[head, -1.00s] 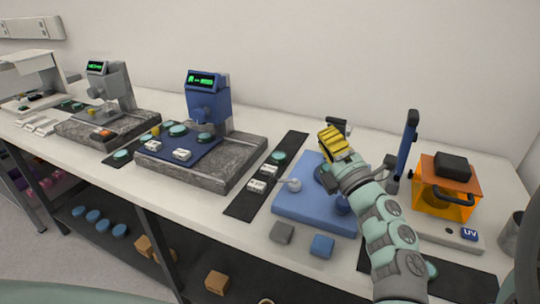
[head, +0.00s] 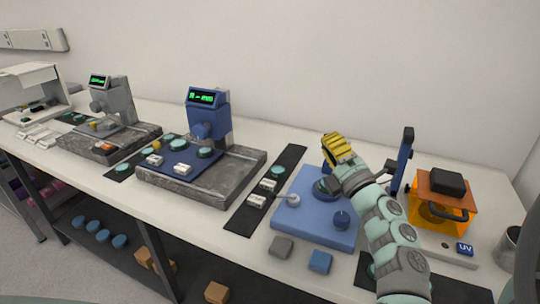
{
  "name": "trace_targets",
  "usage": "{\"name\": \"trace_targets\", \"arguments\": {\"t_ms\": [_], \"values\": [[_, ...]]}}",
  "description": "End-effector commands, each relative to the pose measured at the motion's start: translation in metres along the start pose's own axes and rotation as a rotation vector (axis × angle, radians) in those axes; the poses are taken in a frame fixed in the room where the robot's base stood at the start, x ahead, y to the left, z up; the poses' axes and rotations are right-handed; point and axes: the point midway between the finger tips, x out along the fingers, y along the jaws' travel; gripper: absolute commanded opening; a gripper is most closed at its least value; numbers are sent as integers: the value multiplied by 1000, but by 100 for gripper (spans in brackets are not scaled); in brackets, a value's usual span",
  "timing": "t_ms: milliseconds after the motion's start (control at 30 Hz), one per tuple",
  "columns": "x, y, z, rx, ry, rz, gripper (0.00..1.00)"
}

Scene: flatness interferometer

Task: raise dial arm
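My gripper (head: 338,149), with yellow fingers, is over the back part of a blue base plate (head: 310,230). Its fingers look close together, but I cannot tell from this side whether they are open, shut or holding anything. A blue upright (head: 327,158) shows just left of the fingers, partly hidden by them. A round dark teal piece (head: 325,187) lies on the plate below my wrist, partly covered. A blue knob (head: 341,220) and a lever with a pale ball (head: 294,199) are on the plate. I cannot clearly make out a dial arm; my gripper and wrist cover that area.
A slanted blue and black post (head: 403,157) stands right of my wrist, close to an orange box (head: 442,205). A blue gauge stand (head: 207,117) on a stone slab (head: 240,169) is at left. Grey (head: 281,247) and blue (head: 319,262) blocks sit at the front edge.

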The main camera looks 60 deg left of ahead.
Motion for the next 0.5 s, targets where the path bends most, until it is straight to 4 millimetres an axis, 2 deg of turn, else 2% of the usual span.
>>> {"name": "trace_targets", "arguments": {"t_ms": [500], "values": [[15,12,11,59,5,-57,0]]}}
